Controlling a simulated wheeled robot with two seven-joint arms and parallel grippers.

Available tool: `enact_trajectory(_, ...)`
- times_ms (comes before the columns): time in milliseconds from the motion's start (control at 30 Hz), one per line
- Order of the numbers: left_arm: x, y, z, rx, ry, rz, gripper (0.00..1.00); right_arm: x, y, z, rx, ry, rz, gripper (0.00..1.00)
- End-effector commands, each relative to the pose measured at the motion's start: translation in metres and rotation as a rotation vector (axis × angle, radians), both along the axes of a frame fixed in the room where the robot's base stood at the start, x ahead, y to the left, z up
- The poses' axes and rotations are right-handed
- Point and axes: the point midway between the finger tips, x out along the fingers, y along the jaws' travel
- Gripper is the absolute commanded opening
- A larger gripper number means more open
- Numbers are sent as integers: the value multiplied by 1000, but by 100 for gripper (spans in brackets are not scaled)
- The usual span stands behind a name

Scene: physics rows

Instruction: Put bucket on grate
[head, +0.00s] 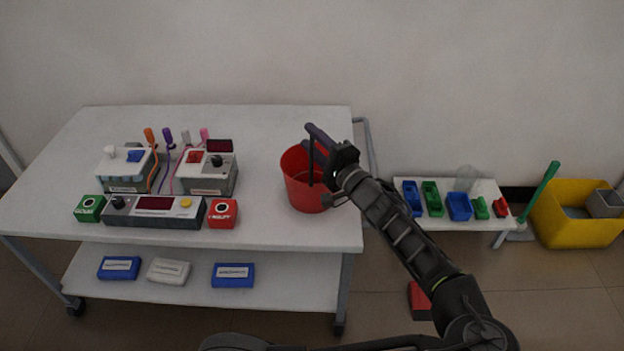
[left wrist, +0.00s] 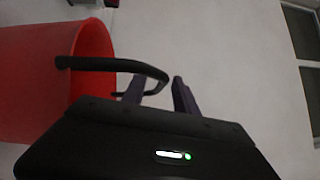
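A red bucket (head: 302,182) stands upright on the right part of the white cart top (head: 265,130). It also fills the left side of the left wrist view (left wrist: 35,80). Its dark handle (left wrist: 120,65) sticks out toward my left gripper (left wrist: 160,92). The gripper's two purple fingers are apart, with the handle's curved end at or between them; I cannot tell if they touch it. In the head view the left gripper (head: 318,142) is at the bucket's upper right rim. My right gripper is not in view. I cannot make out a grate.
Devices with knobs and screens, such as a grey control box (head: 155,211), crowd the cart's left half. A low white table (head: 440,222) with blue and green bins stands to the right. A yellow container (head: 575,230) stands on the floor beyond it.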

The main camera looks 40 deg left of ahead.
Motion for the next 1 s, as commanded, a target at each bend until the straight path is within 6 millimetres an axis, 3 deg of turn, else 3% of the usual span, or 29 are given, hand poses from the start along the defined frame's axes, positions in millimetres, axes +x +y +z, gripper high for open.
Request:
enact_trajectory(233, 0, 0, 0, 0, 0, 0, 35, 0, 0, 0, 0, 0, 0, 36)
enact_trajectory(667, 0, 0, 0, 0, 0, 0, 0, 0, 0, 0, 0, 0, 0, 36)
enact_trajectory(1000, 0, 0, 0, -1, 0, 0, 0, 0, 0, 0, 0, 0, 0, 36)
